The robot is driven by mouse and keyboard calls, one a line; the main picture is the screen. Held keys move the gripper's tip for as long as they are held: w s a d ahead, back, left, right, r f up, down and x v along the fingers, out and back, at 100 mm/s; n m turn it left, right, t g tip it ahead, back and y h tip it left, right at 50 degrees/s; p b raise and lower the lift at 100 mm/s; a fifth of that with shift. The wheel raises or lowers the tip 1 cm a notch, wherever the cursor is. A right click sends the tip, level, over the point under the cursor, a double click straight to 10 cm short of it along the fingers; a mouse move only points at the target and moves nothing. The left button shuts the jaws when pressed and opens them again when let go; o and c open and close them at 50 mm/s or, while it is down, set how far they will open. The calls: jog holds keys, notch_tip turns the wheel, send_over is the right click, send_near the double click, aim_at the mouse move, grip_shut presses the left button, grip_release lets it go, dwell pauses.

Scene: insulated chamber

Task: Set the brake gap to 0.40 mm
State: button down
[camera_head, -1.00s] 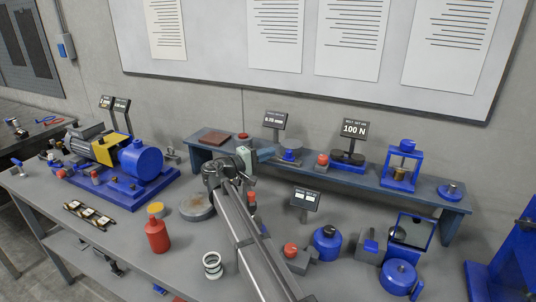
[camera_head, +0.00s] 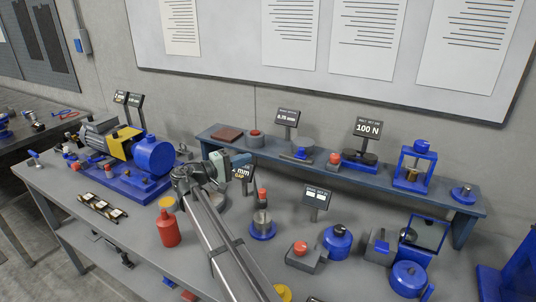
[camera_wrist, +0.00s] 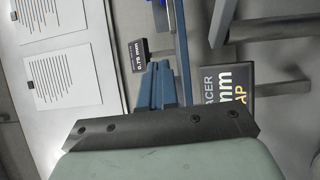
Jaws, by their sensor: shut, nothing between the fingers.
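My gripper (camera_head: 246,160) is shut and empty, raised above the bench in front of the low shelf. In the wrist view its blue-grey fingertips (camera_wrist: 158,82) are together and touch nothing. A dark display (camera_head: 244,172) stands just behind and below the gripper; in the wrist view it reads "SPACER", "mm", "GAP" (camera_wrist: 236,90), with its number partly cut off. A smaller display (camera_head: 287,117) on the shelf reads about 0.75 mm, also in the wrist view (camera_wrist: 137,54). A blue and yellow motor assembly (camera_head: 128,165) stands at the left. I cannot tell which part adjusts the gap.
A red bottle (camera_head: 168,228) and a tray of small parts (camera_head: 102,207) stand left of my arm. A red-topped post on a blue base (camera_head: 262,226) stands close right. The shelf (camera_head: 335,183) carries several fixtures and a 100 N display (camera_head: 367,128). Blue fixtures fill the right side.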

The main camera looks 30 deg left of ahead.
jog(key=a+f+g+y, duration=0.1)
jog(key=a+f+n+g+y, duration=0.1)
jog(key=f+y, duration=0.1)
jog(key=a+f+g+y, duration=0.1)
jog(key=y, duration=0.1)
jog(key=shift+w+f+n, duration=0.2)
jog(key=shift+n, duration=0.2)
jog(key=m+g+y, duration=1)
jog(key=y, duration=0.1)
send_near(301, 153)
jog(key=w+d+r, duration=0.2)
jog(key=d, duration=0.5)
jog(key=x, duration=0.9)
jog(key=shift+w+a+f, duration=0.1)
jog(key=shift+w+f, duration=0.1)
jog(key=shift+f, duration=0.15)
jog(key=shift+s+a, duration=0.25)
jog(key=shift+a, duration=0.85)
jog(key=shift+s+a, duration=0.25)
jog(key=shift+a, duration=0.65)
